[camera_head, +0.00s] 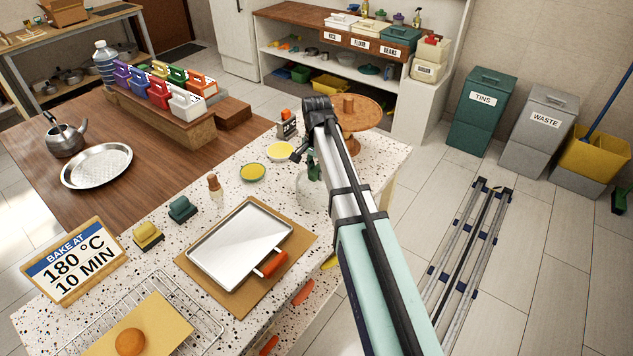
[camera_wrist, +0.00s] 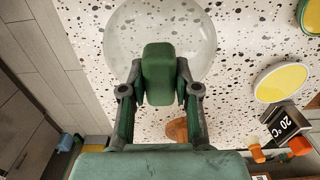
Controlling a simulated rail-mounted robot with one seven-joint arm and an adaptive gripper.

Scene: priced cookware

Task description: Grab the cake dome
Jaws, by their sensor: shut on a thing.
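The cake dome (camera_wrist: 192,30) is clear glass and shows in the wrist view beyond my fingers, against the speckled counter. In the head view the cake dome (camera_head: 309,192) is faint and partly hidden behind my arm, at the right part of the counter. My gripper (camera_wrist: 160,72) is shut on the top of the dome. In the head view my gripper (camera_head: 313,165) is mostly covered by my arm. I cannot tell whether the dome's rim touches the counter.
A round wooden cake stand (camera_head: 367,112) stands at the counter's far right corner. A yellow dish (camera_head: 281,152), another yellow-filled dish (camera_head: 253,172), a small timer-like device (camera_head: 287,125) and a bottle (camera_head: 214,187) are nearby. A baking tray (camera_head: 240,245) lies in front.

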